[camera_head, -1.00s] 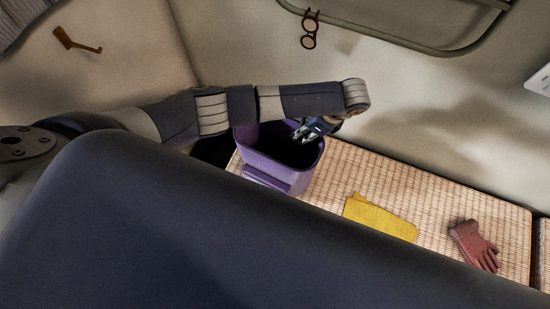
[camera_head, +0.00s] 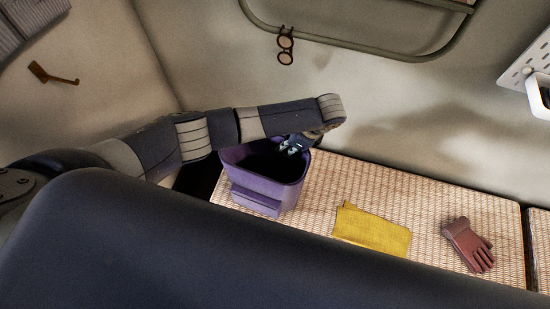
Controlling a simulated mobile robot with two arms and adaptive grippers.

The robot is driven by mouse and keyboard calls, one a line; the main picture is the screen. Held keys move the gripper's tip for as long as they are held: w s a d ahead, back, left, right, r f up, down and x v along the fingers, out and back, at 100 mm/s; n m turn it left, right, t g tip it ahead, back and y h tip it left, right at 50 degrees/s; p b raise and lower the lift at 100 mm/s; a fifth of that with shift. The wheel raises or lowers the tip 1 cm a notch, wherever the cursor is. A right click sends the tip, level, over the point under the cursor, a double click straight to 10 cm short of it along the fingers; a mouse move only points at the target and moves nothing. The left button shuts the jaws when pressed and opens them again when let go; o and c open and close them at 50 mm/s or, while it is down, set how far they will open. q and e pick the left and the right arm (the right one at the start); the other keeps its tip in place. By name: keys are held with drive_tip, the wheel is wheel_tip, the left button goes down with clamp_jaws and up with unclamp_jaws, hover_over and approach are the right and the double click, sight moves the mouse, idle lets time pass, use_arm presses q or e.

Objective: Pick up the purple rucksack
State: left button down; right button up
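The purple rucksack (camera_head: 262,189) stands upright on the woven bench top, its dark top open and a pocket on its front. My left arm comes in from the left and passes behind and above it. My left gripper (camera_head: 290,148) is at the far right part of the rucksack's rim, with its small pale fingertips over the opening. The fingers are small and partly hidden by the wrist, so I cannot tell whether they are apart, shut or touching the rim. My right gripper is not in view.
A yellow folded cloth (camera_head: 371,230) and a reddish-brown glove (camera_head: 468,245) lie on the bench (camera_head: 425,203) to the right. Bare bench lies between them. A pale wall rises behind, with hanging glasses (camera_head: 286,45) and a brown hook (camera_head: 53,75). A white perforated panel (camera_head: 530,65) is at right.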

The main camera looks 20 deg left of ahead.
sight(291, 194)
use_arm(q)
drive_tip(key=shift+r, duration=1.8)
drive_tip(key=s+d, duration=0.1)
drive_tip(key=s, duration=0.4)
drive_tip(key=s+d+r+p, duration=0.1)
drive_tip(key=s+d, duration=0.1)
drive_tip(key=s, duration=0.3)
drive_tip(key=s+d+p, duration=0.1)
drive_tip(key=s+d, duration=0.1)
drive_tip(key=s, duration=0.3)
drive_tip(key=shift+d+r, duration=0.2)
